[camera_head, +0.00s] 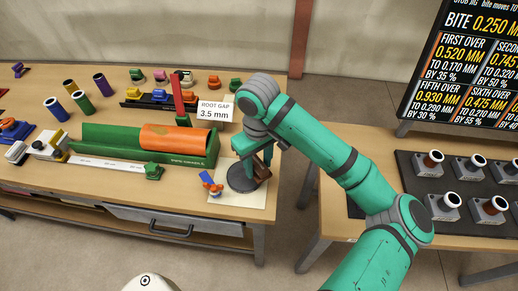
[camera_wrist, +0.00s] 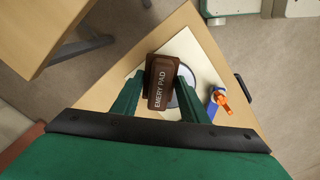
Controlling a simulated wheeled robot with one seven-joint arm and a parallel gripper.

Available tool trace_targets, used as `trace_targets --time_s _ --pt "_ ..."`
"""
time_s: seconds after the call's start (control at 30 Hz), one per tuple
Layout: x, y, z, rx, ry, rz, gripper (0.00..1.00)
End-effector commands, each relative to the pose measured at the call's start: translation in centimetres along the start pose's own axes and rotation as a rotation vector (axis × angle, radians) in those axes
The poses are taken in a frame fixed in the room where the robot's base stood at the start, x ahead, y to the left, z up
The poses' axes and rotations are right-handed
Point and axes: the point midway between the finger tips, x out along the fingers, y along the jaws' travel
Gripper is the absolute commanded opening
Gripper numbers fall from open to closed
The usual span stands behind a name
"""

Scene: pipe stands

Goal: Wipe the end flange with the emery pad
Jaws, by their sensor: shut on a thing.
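My gripper (camera_wrist: 161,100) is shut on the brown emery pad (camera_wrist: 160,82), whose label faces the wrist camera. In the head view the pad (camera_head: 263,172) shows partly beside my green fingers, at the right end of the left bench. A round grey disc (camera_head: 238,180), which looks like the end flange, lies on a pale sheet under my gripper. In the wrist view the disc (camera_wrist: 184,93) is partly hidden behind the pad and a finger. I cannot tell whether the pad touches it.
A blue and orange object (camera_head: 211,184) lies on the pale sheet (camera_head: 238,201) left of the disc. A green holder (camera_head: 120,140) with an orange pipe (camera_head: 175,137) stands farther left. A root gap sign (camera_head: 214,110) stands behind. A second bench (camera_head: 350,215) is at the right across a gap.

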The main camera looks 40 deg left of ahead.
Motion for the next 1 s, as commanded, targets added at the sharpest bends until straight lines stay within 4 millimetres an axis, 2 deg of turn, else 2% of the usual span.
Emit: trace_targets --time_s 0.43,1.0 --pt "-3.7 -0.1 -0.1 -0.004 0.0 0.0 0.16" --pt "-4.0 -0.1 -0.1 -0.004 0.001 -0.001 0.16"
